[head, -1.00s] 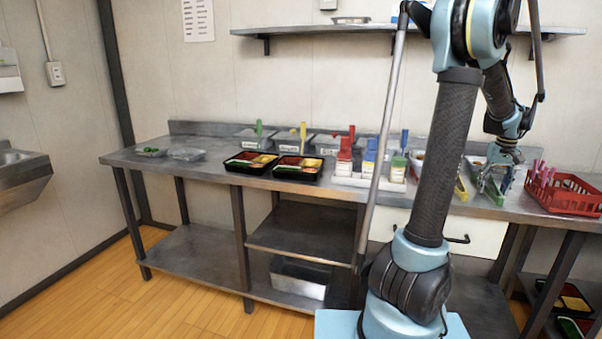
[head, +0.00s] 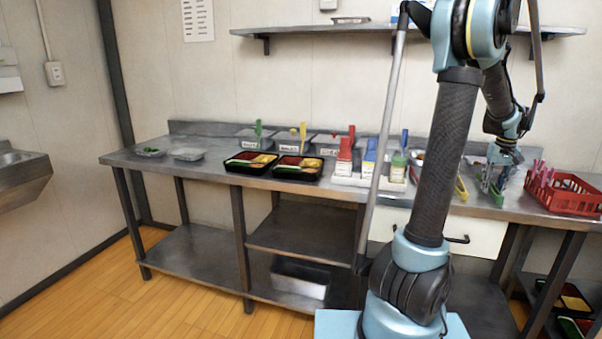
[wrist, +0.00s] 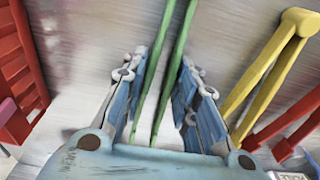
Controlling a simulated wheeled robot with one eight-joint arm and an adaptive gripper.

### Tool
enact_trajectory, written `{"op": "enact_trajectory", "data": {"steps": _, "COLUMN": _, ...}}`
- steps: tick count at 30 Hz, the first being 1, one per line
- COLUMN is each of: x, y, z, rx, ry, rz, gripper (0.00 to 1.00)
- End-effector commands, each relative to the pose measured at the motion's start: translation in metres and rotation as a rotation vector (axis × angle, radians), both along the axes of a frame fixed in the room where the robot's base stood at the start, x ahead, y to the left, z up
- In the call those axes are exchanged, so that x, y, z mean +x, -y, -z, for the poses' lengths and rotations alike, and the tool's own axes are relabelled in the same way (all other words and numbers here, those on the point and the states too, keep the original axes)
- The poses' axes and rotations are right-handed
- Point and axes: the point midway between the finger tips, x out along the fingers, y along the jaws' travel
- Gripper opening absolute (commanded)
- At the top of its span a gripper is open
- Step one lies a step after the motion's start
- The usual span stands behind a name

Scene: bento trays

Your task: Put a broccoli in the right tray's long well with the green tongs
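The green tongs (wrist: 172,70) lie on the metal counter in the wrist view, their two arms running between my fingers. In the head view only a small green part of the tongs (head: 497,196) shows under my gripper. My gripper (wrist: 157,90) is open, with a finger on each side of the tongs and visible gaps. In the head view my gripper (head: 496,181) is low over the counter. The right tray (head: 298,175) is black, with filled compartments; its long well is too small to read. Green pieces (head: 150,150), possibly broccoli, sit in a clear container at the far left.
The left tray (head: 250,168) stands beside the right one. Yellow tongs (wrist: 265,75) and red tongs (wrist: 290,125) lie right of my gripper in the wrist view. A red basket (head: 565,197) stands close on the right.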

Motion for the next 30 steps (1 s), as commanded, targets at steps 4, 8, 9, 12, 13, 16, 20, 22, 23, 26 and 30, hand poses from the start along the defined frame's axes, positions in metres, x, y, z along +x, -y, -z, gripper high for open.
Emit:
{"op": "enact_trajectory", "data": {"steps": 4, "x": 0.000, "y": 0.000, "z": -0.013, "rx": 0.000, "ry": 0.000, "rz": 0.000, "gripper": 0.24}}
{"op": "enact_trajectory", "data": {"steps": 8, "x": 0.000, "y": 0.000, "z": -0.023, "rx": 0.000, "ry": 0.000, "rz": 0.000, "gripper": 0.24}}
{"op": "enact_trajectory", "data": {"steps": 9, "x": 0.000, "y": 0.000, "z": -0.027, "rx": 0.000, "ry": 0.000, "rz": 0.000, "gripper": 0.24}}
{"op": "enact_trajectory", "data": {"steps": 12, "x": 0.000, "y": 0.000, "z": -0.035, "rx": 0.000, "ry": 0.000, "rz": 0.000, "gripper": 0.24}}
{"op": "enact_trajectory", "data": {"steps": 13, "x": 0.000, "y": 0.000, "z": -0.037, "rx": 0.000, "ry": 0.000, "rz": 0.000, "gripper": 0.24}}
{"op": "enact_trajectory", "data": {"steps": 16, "x": 0.000, "y": 0.000, "z": -0.046, "rx": 0.000, "ry": 0.000, "rz": 0.000, "gripper": 0.24}}
{"op": "enact_trajectory", "data": {"steps": 20, "x": 0.000, "y": 0.000, "z": -0.056, "rx": 0.000, "ry": 0.000, "rz": 0.000, "gripper": 0.24}}
{"op": "enact_trajectory", "data": {"steps": 22, "x": 0.000, "y": 0.000, "z": -0.061, "rx": 0.000, "ry": 0.000, "rz": 0.000, "gripper": 0.24}}
{"op": "enact_trajectory", "data": {"steps": 23, "x": 0.000, "y": 0.000, "z": -0.064, "rx": 0.000, "ry": 0.000, "rz": 0.000, "gripper": 0.24}}
{"op": "enact_trajectory", "data": {"steps": 26, "x": 0.000, "y": 0.000, "z": -0.072, "rx": 0.000, "ry": 0.000, "rz": 0.000, "gripper": 0.24}}
{"op": "enact_trajectory", "data": {"steps": 30, "x": 0.000, "y": 0.000, "z": -0.083, "rx": 0.000, "ry": 0.000, "rz": 0.000, "gripper": 0.24}}
